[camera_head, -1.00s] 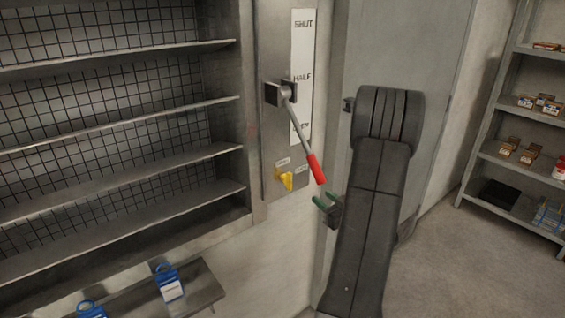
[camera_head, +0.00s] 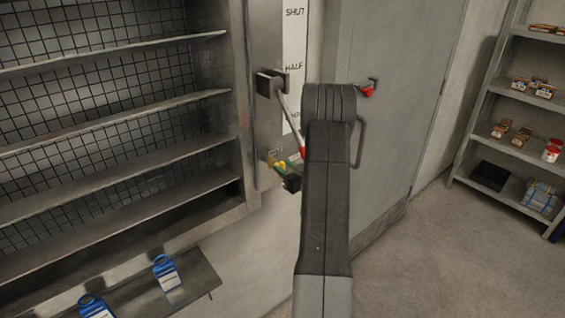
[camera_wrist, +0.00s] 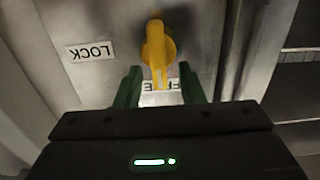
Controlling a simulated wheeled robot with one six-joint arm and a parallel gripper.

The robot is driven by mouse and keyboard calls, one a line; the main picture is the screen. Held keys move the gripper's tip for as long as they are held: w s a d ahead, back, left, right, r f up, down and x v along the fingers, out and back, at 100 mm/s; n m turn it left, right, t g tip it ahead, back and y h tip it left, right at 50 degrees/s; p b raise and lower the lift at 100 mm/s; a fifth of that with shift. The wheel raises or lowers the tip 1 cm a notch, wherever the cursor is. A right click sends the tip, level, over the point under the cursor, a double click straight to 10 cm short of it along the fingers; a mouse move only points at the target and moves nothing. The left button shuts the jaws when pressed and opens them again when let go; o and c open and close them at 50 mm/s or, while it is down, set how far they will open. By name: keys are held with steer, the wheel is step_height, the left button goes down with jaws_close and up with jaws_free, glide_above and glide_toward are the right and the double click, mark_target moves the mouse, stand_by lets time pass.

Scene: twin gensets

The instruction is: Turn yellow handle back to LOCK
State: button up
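The yellow handle (camera_wrist: 156,48) is on a metal plate. In the wrist view, which is upside down, it points down at the partly hidden FREE label (camera_wrist: 160,97). The LOCK label (camera_wrist: 90,51) is to its left. My gripper (camera_wrist: 160,82) is open, with one green finger on each side of the handle's lower end and a gap to each. In the head view the yellow handle (camera_head: 281,166) is mostly hidden behind my gripper (camera_head: 278,168).
A long lever (camera_head: 286,107) with a red grip hangs just above my gripper, beside the SHUT and HALF scale (camera_head: 294,50). A wire-backed shelf (camera_head: 110,130) stands left. A grey door (camera_head: 400,110) is right. Blue padlock-like items (camera_head: 166,273) are on a low ledge.

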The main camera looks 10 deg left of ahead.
steer(key=shift+w+a, duration=0.45)
steer(key=shift+a, duration=0.15)
jaws_close()
